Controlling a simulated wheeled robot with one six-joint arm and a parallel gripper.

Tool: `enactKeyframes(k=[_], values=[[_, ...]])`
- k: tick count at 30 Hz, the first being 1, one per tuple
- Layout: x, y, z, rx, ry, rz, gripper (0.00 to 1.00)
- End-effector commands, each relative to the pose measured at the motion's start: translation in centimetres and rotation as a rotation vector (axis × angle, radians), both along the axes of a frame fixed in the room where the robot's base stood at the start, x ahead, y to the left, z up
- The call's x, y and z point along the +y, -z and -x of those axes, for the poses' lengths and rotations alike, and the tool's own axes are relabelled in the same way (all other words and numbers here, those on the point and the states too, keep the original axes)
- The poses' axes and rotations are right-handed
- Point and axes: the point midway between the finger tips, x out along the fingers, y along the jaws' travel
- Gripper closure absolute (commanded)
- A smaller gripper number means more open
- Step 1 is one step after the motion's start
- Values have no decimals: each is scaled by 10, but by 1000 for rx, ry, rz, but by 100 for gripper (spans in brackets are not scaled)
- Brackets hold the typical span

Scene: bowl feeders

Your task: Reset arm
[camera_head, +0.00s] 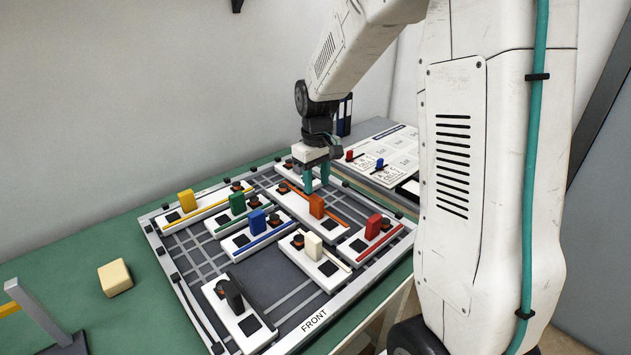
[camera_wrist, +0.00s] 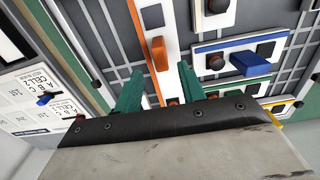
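My gripper (camera_head: 316,180) has teal fingers pointing down over the far right part of a framed board (camera_head: 197,262). In the wrist view the two fingers of my gripper (camera_wrist: 158,82) stand apart with nothing held between them. An orange block (camera_head: 316,206) stands upright on a white unit with an orange strip, just in front of the fingers in the head view. In the wrist view the orange block (camera_wrist: 160,54) shows beyond the fingertips, apart from them.
White units carry a yellow block (camera_head: 187,200), a green block (camera_head: 237,204), a blue block (camera_head: 257,222), a red block (camera_head: 373,226), a cream block (camera_head: 313,246) and a black one (camera_head: 232,296). A loose cream block (camera_head: 115,278) lies on the green table (camera_head: 70,245).

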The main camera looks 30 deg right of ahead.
Motion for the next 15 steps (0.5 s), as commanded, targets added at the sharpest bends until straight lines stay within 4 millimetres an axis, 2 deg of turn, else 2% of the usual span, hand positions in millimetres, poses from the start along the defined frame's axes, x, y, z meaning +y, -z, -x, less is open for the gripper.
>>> enactKeyframes(k=[10, 13, 15], values=[[1, 1, 4, 19, 31, -4, 60], [6, 7, 29, 89, 88, -15, 60], [14, -4, 52, 118, 124, -18, 60]])
